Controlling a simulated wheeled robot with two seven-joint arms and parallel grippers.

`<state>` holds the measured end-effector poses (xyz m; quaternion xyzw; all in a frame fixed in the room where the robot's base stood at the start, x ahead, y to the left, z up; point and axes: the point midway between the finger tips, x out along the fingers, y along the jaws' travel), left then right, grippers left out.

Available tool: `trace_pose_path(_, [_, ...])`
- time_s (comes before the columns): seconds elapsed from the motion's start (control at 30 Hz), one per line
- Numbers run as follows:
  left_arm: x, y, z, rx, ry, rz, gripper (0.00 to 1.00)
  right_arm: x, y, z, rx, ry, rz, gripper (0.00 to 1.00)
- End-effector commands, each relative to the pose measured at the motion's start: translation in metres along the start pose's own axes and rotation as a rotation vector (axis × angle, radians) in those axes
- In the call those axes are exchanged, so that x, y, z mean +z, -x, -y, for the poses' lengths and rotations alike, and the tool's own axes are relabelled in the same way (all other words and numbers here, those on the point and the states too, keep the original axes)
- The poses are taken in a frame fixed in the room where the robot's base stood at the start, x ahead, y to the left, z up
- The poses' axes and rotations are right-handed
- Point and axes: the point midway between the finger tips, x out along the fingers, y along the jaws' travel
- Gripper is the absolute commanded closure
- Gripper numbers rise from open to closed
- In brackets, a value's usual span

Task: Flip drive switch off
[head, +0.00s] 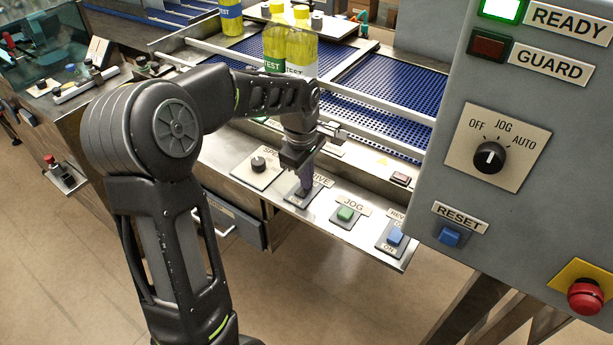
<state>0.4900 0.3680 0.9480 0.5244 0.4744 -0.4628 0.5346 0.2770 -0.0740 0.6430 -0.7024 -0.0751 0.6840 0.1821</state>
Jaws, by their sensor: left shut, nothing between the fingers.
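The drive switch (297,196) sits on a dark plate on the sloped steel control ledge, under a label of which only "IVE" shows. My left gripper (304,186) is shut and empty, with its fingertips pointing down right at the switch. The fingers cover most of the switch, so I cannot tell its position or whether they touch it. My right gripper is not in view.
A black speed knob (258,164) is left of the gripper. A green jog button (345,213) and a blue reverse switch (394,237) are to the right. A grey panel (440,190) with a selector and red stop button (585,296) stands close at right. Yellow bottles (300,48) stand behind.

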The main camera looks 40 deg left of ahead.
Motion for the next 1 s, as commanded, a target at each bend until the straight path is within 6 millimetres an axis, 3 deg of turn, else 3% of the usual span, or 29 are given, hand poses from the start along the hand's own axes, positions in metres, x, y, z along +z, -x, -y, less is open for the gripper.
trace_pose_path(0.17, [0.0, -0.01, -0.002, -0.001, -0.001, 0.001, 1.0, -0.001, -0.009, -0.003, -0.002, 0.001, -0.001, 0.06])
trace_pose_path(1.0, [0.0, -0.004, 0.017, -0.013, 0.0, 0.002, 1.0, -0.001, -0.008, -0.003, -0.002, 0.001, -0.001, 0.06])
